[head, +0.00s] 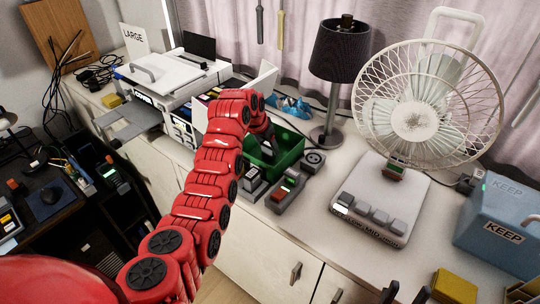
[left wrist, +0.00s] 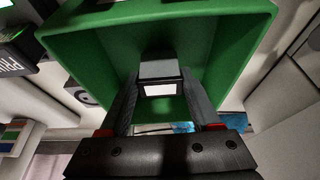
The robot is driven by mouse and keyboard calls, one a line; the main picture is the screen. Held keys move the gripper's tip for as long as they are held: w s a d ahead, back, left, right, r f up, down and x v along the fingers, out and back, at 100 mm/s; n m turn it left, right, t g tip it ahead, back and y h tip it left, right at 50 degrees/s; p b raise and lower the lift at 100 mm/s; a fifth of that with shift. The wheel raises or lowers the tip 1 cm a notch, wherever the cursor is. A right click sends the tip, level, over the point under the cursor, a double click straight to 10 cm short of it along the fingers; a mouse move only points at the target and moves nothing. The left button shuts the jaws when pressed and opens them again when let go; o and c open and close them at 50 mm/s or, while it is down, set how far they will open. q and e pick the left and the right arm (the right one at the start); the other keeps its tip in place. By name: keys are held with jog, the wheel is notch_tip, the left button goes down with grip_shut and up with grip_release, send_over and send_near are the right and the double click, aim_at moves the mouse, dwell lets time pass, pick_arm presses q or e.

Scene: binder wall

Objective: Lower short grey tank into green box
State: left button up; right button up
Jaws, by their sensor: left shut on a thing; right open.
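In the head view the tank is not clearly visible. My right gripper (head: 407,291) is open and empty at the bottom edge.
Small grey devices (head: 287,190) stand just in front of the box. A round black puck (head: 314,158) lies right of it, a lamp (head: 340,55) behind. A fan (head: 415,115) and blue KEEP box (head: 500,220) stand right; a printer (head: 175,90) stands left.

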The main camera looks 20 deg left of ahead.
pick_arm(q)
jog(key=shift+f, duration=0.55)
jog(key=o, duration=1.5)
jog(key=shift+c, duration=0.2)
jog(key=shift+r+b, duration=0.1)
jog(key=shift+b, duration=0.2)
